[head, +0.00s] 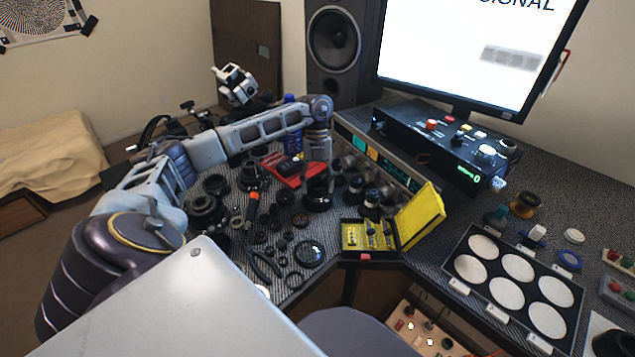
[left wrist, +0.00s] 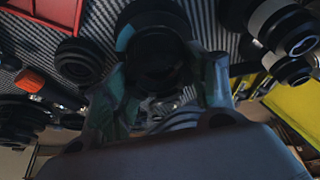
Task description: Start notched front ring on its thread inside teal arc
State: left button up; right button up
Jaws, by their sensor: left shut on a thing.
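My left gripper (head: 318,178) reaches down over the bench in the head view, its fingers at a dark upright lens barrel (head: 318,202). In the left wrist view my left gripper (left wrist: 160,95) has a finger on each side of a black round part (left wrist: 157,58) and is shut on it. This part looks like a ring, but its notches cannot be made out. A larger dark round body (left wrist: 150,14) lies right behind it. I cannot tell whether the two touch or are threaded together. My right gripper is not in view.
Several loose rings and lens parts lie on the striped mat, with a glass-centred ring (head: 308,253) near the front. A red tray (head: 284,171) is behind, and an open yellow case (head: 420,213) stands to the right. A lit instrument box (head: 440,150) is farther back.

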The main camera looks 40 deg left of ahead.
pick_arm(q)
jog(key=shift+p, duration=0.7)
dwell(1.4)
jog(key=shift+f, duration=0.35)
dwell(1.8)
jog(key=o, duration=1)
jog(key=shift+c, duration=0.2)
jog(key=v, duration=1.2)
dwell(0.5)
